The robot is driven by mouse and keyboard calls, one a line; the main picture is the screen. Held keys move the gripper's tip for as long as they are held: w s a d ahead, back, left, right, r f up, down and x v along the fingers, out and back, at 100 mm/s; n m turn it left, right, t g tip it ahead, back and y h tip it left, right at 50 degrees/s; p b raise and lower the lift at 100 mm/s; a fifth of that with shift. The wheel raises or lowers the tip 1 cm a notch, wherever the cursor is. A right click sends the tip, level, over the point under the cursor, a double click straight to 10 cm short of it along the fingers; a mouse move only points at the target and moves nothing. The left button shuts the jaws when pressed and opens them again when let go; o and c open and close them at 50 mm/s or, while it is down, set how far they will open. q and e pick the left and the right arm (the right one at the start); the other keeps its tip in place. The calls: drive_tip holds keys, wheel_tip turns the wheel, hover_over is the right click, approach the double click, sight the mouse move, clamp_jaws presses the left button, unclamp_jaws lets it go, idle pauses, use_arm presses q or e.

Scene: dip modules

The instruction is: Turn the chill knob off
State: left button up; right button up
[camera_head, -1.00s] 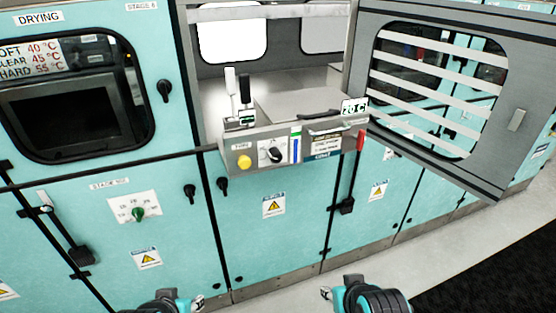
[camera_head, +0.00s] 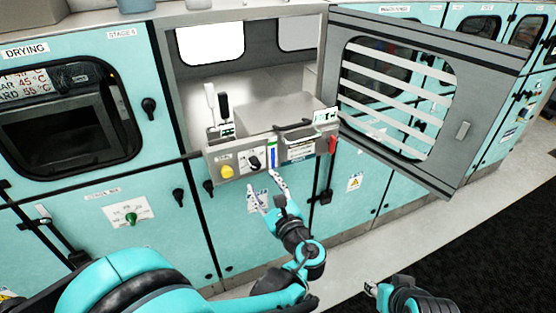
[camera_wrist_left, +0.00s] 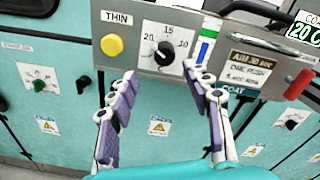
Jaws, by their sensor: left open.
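A black knob (camera_head: 254,161) sits on a white dial plate on the grey control panel, right of a yellow button (camera_head: 227,171). In the left wrist view the knob (camera_wrist_left: 164,53) has numbers including 15 and 20 around it; its exact pointing is hard to read. My left gripper (camera_head: 263,182) is open and empty, just below and in front of the panel. In the left wrist view its two fingers (camera_wrist_left: 160,75) are spread below the knob, apart from it. My right gripper (camera_head: 371,288) is low at the bottom right, away from the panel; its jaw opening is unclear.
An open grey slatted door (camera_head: 342,95) swings out at the right. A green knob (camera_head: 132,217) is on the lower left cabinet.

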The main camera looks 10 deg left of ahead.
sight(256, 167)
use_arm(q)
drive_tip(key=x, duration=0.3)
drive_tip(key=b+x, duration=0.1)
drive_tip(key=x, duration=0.3)
drive_tip(key=shift+w+r, duration=0.2)
drive_tip(key=shift+w, duration=0.25)
drive_tip(key=shift+d, duration=0.1)
clamp_jaws()
